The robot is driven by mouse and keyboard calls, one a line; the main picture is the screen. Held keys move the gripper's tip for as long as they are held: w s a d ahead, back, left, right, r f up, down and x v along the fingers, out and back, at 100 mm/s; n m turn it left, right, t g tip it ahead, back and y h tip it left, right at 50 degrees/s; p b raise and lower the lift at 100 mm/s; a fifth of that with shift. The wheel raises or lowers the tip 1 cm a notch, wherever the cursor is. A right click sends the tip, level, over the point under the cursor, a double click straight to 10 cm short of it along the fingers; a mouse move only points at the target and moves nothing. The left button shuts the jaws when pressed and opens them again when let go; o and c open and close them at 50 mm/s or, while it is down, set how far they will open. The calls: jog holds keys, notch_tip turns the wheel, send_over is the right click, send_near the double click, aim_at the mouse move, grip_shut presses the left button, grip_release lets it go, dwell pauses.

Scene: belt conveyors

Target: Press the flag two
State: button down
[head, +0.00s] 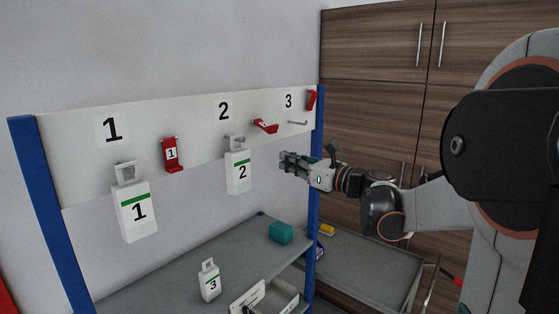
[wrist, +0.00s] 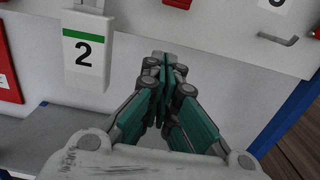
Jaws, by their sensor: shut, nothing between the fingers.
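In the wrist view, a red part at the top edge (wrist: 178,3), likely this flag, is mostly cut off. My gripper (head: 284,162) is shut and empty, just below and right of the flag in the head view. In the wrist view its fingers (wrist: 164,62) are together, pointing at the board, right of the white tag 2 (wrist: 86,52). No contact with the flag is visible.
Tag 2 (head: 238,178) and tag 1 (head: 136,215) hang from hooks. Red flag one (head: 172,154) hangs down; red flag three (head: 312,100) is near the blue post (head: 315,190). An empty hook (head: 298,123) sits under number 3. Tag 3 (head: 209,282) stands on the grey shelf.

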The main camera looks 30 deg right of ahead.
aim_at(265, 124)
jog(key=w+r, duration=0.1)
jog(key=w+a+r+p, duration=0.1)
jog(key=w+r+p, duration=0.1)
jog(key=w+r, duration=0.1)
jog(key=shift+a, duration=0.25)
dwell(0.3)
jog(key=shift+p, duration=0.35)
jog(key=shift+s+r+g+p, duration=0.2)
jog(key=shift+r+g+p, duration=0.1)
jog(key=shift+p, duration=0.1)
jog(key=shift+d+r, duration=0.1)
jog(key=shift+r, duration=0.05)
